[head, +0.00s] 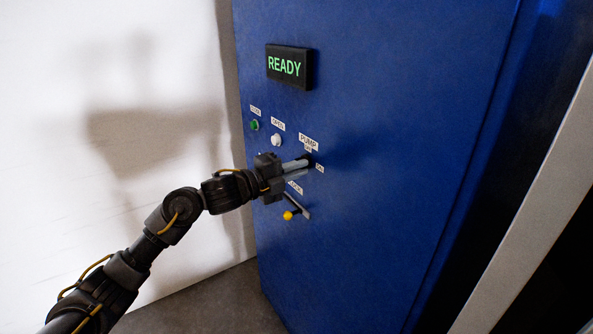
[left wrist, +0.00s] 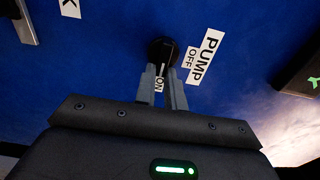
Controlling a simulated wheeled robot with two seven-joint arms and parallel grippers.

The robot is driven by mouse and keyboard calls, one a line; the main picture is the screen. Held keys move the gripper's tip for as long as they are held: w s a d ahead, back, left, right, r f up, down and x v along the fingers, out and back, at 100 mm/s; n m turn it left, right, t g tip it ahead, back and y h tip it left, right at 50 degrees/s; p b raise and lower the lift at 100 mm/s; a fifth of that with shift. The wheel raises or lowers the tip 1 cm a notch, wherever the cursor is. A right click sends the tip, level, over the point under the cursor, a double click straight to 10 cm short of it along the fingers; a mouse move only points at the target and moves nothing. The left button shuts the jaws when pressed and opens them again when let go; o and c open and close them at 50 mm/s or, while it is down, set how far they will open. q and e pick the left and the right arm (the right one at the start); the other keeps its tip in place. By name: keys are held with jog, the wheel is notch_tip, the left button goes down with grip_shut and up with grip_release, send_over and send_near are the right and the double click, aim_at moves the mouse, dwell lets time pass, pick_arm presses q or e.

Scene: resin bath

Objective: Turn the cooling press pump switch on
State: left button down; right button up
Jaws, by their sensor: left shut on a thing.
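The pump switch is a small round black knob (left wrist: 163,47) on the blue press cabinet (head: 400,130). PUMP, OFF and ON labels (left wrist: 206,55) sit around it. My left gripper (left wrist: 164,72) is shut on the knob, with its two grey fingers reaching up to it. In the head view the left gripper (head: 304,163) reaches the panel just under the PUMP label and mostly hides the knob. I cannot clearly tell which way the knob points. My right gripper is not in view.
A black display (head: 289,66) reads READY in green. A green button (head: 254,125) and a white button (head: 276,140) are left of the switch. A lever with a yellow ball end (head: 288,215) sits just below my gripper. A white wall (head: 90,60) is on the left.

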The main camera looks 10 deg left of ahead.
pick_arm(q)
jog(key=shift+f, duration=0.1)
jog(key=c, duration=1.5)
grip_release()
jog(key=shift+s, duration=0.1)
jog(key=p+v, duration=0.1)
jog(key=v, duration=0.9)
jog(key=shift+s+a, duration=0.25)
